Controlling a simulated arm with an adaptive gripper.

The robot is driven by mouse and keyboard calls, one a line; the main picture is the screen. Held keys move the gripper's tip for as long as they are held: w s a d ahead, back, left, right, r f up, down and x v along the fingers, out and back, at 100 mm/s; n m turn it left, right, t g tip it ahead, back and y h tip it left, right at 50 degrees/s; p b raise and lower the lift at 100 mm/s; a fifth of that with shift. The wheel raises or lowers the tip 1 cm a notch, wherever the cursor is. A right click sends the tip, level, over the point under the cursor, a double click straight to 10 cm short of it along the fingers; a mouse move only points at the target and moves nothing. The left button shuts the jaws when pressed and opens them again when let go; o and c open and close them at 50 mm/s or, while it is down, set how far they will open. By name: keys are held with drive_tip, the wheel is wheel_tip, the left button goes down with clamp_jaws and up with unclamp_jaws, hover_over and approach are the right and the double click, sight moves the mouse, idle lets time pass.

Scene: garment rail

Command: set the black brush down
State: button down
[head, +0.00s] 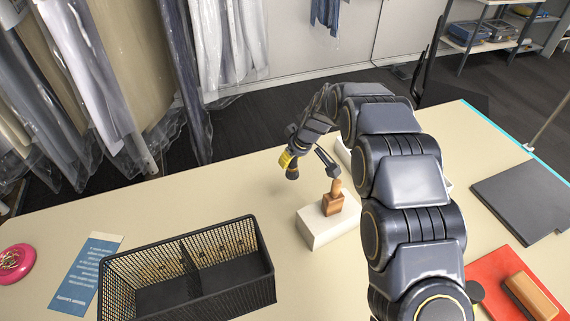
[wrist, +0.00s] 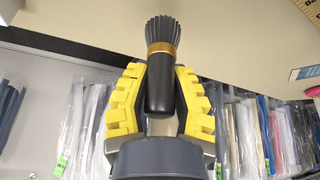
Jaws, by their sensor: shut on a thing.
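My gripper (head: 287,160), with yellow finger pads, is shut on the black brush (head: 292,174). It holds the brush above the beige table (head: 250,192), left of a white block. In the wrist view the black brush (wrist: 162,60) sits between the two yellow fingers (wrist: 160,95). Its smooth black handle is between the pads. Its gold band and dark flared bristles stick out beyond the fingertips. In the head view the bristle end points down, and the handle is mostly hidden by my gripper.
A white block (head: 316,235) bears a wooden-handled item (head: 334,203). A two-part black mesh basket (head: 262,277) stands front left, near a blue card (head: 82,280) and a pink disc (head: 14,262). A red mat (head: 484,283) and dark panel (head: 520,200) lie right. Table left of my gripper is clear.

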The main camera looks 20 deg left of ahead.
drive_tip(key=shift+w+a+f, duration=0.75)
drive_tip(key=shift+w+f, duration=0.4)
drive_tip(key=shift+w+a+f, duration=0.8)
drive_tip(key=shift+w+f, duration=0.35)
drive_tip(key=shift+w+a+f, duration=0.75)
drive_tip(key=shift+w+f, duration=0.55)
drive_tip(key=shift+f, duration=0.2)
drive_tip(key=shift+a+f, duration=0.1)
drive_tip(key=shift+f, duration=1.35)
drive_tip(key=shift+f, duration=0.2)
drive_tip(key=c, duration=1)
unclamp_jaws()
drive_tip(key=shift+o, duration=0.2)
